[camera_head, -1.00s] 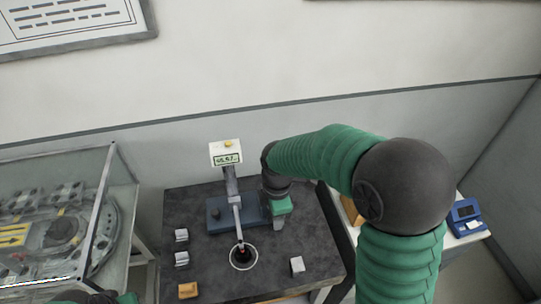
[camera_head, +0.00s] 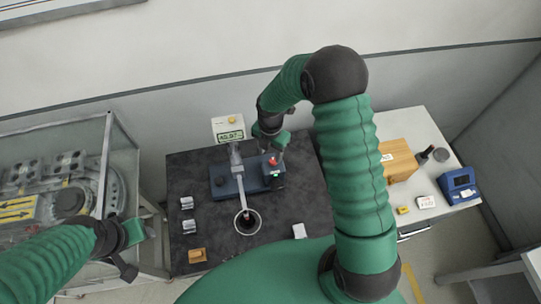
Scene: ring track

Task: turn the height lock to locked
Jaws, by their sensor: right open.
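A measuring device with a dark blue base (camera_head: 225,190) stands on the dark table. Its column carries a white display head (camera_head: 228,129), and a slim arm reaches down to a round ring-like spot (camera_head: 247,222). A small dark unit with a red top (camera_head: 272,161) sits at the right end of the base; I cannot tell whether it is the height lock or how it is set. My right gripper (camera_head: 277,148) is open just above and beside this unit, its fingers partly hidden. My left gripper (camera_head: 132,250) is at the lower left, away from the device; its jaws are unclear.
A glass-walled machine (camera_head: 60,190) stands left. A white side table (camera_head: 418,125) with a wooden box (camera_head: 398,160) and blue device (camera_head: 457,183) stands right.

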